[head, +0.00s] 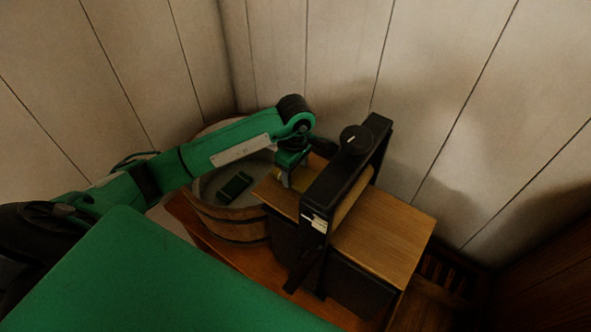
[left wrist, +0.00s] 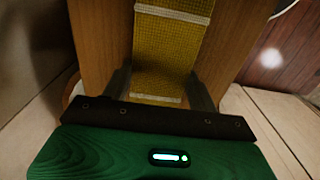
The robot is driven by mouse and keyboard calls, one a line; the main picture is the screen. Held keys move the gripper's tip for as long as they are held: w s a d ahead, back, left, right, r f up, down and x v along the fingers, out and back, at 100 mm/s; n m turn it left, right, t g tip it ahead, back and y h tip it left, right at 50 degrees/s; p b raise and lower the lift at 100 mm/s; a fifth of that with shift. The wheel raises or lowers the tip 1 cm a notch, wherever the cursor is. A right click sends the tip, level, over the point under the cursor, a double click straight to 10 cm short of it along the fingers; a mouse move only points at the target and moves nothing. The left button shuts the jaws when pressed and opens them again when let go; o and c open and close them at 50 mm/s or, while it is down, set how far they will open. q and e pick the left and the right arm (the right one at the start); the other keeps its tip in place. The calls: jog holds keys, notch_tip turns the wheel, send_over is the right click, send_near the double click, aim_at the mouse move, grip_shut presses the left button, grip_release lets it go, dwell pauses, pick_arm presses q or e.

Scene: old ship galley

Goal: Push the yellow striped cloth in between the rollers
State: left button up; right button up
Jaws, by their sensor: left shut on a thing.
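The yellow cloth with white stripes (left wrist: 170,50) lies lengthwise along a wooden board in the left wrist view. In the head view only a small yellow patch of it (head: 291,174) shows beside my gripper. My left gripper (head: 285,180) is shut on the cloth, with one finger at each side edge in the left wrist view (left wrist: 163,92). It is on the tub side of the black-framed wringer (head: 335,180). A pale roller (head: 355,195) shows on the wringer's far side. The gap between the rollers and the cloth's far end are hidden. My right gripper is out of view.
A wooden tub (head: 235,226) stands left of the wringer, with a dark green object (head: 235,185) inside. A bare wooden board (head: 390,240) extends right of the wringer. A dark knob (head: 355,139) tops the frame. Plank walls stand close behind.

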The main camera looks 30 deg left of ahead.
pick_arm(q)
jog(key=shift+s+d, duration=0.15)
jog(key=shift+d, duration=0.9)
jog(key=shift+s+d, duration=0.1)
jog(key=shift+d, duration=0.2)
jog(key=o, duration=1.2)
jog(key=shift+f, duration=0.1)
jog(key=shift+c, duration=0.2)
